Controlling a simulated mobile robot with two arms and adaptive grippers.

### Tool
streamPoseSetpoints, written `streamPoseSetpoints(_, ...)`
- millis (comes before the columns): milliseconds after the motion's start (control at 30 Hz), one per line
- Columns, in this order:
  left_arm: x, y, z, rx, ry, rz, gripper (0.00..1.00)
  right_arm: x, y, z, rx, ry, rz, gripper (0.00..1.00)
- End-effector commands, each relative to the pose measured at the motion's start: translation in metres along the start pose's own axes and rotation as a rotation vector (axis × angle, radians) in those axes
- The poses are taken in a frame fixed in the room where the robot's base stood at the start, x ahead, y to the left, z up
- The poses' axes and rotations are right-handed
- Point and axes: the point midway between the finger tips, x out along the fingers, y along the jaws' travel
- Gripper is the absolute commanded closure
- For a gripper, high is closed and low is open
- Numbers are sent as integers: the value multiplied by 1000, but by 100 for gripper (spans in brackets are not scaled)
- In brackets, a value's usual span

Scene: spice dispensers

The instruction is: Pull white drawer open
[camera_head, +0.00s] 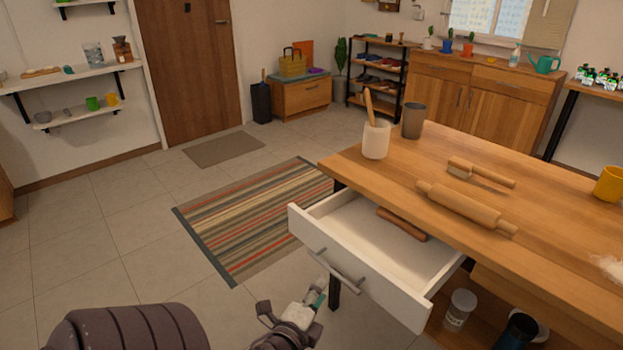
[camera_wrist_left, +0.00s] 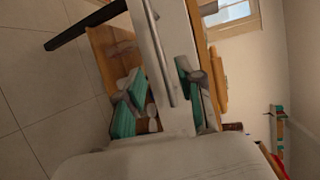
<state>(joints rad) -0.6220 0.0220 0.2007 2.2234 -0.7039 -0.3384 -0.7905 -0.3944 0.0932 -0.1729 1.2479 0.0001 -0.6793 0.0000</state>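The white drawer (camera_head: 365,259) stands pulled out from under the wooden table, with its inside showing. A brown wooden rod (camera_head: 401,224) lies in it. The drawer's grey bar handle (camera_head: 336,268) is on its front; it also shows in the left wrist view (camera_wrist_left: 160,50). My left gripper (camera_head: 317,298) is just in front of and below the handle, apart from it. In the left wrist view its teal-padded fingers (camera_wrist_left: 161,78) are spread, with the drawer front beyond them and nothing held. My right gripper is in neither view.
On the tabletop (camera_head: 540,215) are a rolling pin (camera_head: 466,208), a brush (camera_head: 480,172), a white utensil cup (camera_head: 376,140), a grey cup (camera_head: 413,120) and a yellow mug (camera_head: 609,184). Jars (camera_head: 459,310) stand on the shelf below. Floor left of the drawer is clear, with a striped rug (camera_head: 255,215).

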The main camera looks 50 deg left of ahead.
Motion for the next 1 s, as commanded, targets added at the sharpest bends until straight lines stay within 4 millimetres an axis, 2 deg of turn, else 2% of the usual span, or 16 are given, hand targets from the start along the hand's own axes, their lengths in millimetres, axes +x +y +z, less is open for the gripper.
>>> streamPoseSetpoints(100, -21, 1, 0, -2, -2, 4, 63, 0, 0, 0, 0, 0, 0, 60)
streamPoseSetpoints(300, -37, 0, 0, 0, -1, 0, 63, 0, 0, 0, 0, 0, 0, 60)
streamPoseSetpoints(900, -38, 0, 0, -1, 0, 0, 63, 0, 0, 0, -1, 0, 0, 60)
streamPoseSetpoints(1000, -35, 12, -3, -31, 5, 25, 63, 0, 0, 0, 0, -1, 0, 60)
